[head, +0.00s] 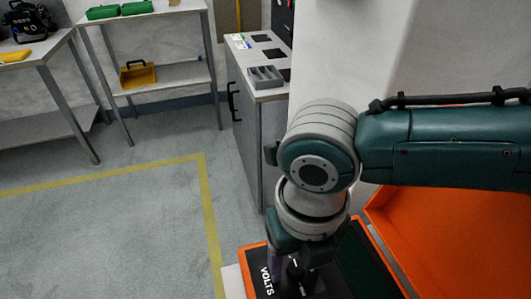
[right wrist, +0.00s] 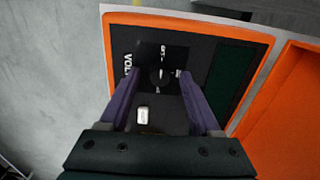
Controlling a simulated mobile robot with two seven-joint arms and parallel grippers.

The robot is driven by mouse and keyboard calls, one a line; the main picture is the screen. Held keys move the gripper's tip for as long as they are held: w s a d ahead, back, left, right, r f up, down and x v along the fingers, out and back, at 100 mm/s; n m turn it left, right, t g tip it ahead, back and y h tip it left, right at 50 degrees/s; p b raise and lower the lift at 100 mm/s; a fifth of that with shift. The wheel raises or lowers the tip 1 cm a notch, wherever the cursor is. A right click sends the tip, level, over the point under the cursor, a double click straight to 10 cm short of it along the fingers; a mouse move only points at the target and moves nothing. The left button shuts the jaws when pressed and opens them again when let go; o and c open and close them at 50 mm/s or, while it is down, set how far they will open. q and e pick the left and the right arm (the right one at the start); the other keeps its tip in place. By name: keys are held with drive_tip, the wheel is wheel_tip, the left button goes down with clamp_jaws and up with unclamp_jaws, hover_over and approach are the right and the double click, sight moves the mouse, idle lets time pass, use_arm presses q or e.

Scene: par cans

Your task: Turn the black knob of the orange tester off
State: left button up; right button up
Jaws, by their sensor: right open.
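The orange tester (head: 248,264) lies at the bottom of the head view, its black face marked VOLTS. It also shows in the right wrist view (right wrist: 200,22). Its black knob (right wrist: 160,79) is on the face, with small white markings around it; its pointer direction is too dark to tell. My right gripper (right wrist: 160,75) is open, its two purple fingers on either side of the knob; whether they touch it is unclear. In the head view my right wrist covers much of the tester. My left gripper is not in view.
An open orange case part (head: 450,235) stands right of the tester. A grey cabinet (head: 245,130) with a small grey tray (head: 265,77) is behind. Shelves with a yellow bin (head: 138,75) stand back left. The floor at left is clear.

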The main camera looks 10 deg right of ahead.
sight(297, 267)
wheel_tip(297, 267, up, 10)
drive_tip(key=p, duration=0.1)
idle(0.5)
